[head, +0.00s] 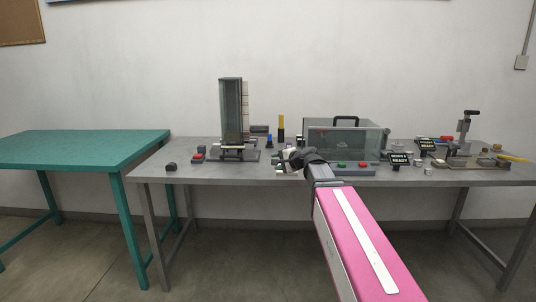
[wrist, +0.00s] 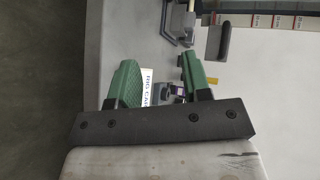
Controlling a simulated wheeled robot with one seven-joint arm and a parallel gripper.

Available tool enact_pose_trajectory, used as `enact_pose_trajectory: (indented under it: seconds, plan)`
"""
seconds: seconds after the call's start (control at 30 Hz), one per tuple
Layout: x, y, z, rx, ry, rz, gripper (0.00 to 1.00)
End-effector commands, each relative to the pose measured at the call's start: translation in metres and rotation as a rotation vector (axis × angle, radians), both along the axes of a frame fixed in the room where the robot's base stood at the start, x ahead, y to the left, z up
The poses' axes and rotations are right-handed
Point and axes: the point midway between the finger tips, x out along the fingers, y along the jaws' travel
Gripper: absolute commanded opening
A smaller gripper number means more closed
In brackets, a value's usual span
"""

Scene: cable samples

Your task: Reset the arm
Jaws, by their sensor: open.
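My pink and white arm (head: 360,240) reaches from the lower right up to the grey table (head: 160,171). My gripper (head: 285,162) is over the table, just left of the clear box, and small there. In the wrist view my gripper (wrist: 158,62) shows two green fingers set wide apart on a dark bar. No object is clamped between them. A white label card (wrist: 147,82) with partly hidden lettering and small dark and purple items show beyond the gap. I cannot tell their distance from the fingers.
A tall clear-walled tower (head: 231,108) stands left of my gripper. A clear box (head: 345,140) with a black handle stands right. Further right are small black signs (head: 399,159) and a stand (head: 465,130). A teal table (head: 80,148) at left is bare.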

Motion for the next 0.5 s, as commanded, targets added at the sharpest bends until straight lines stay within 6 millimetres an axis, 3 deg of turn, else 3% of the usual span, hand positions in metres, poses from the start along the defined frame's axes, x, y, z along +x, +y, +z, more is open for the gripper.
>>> enact_pose_trajectory:
  seconds: [0.27,0.5]
  plan:
    - [-0.038,-0.018,-0.088,-0.268,0.064,0.092,0.44]
    - [-0.108,-0.059,-0.201,-0.643,0.192,0.279,0.44]
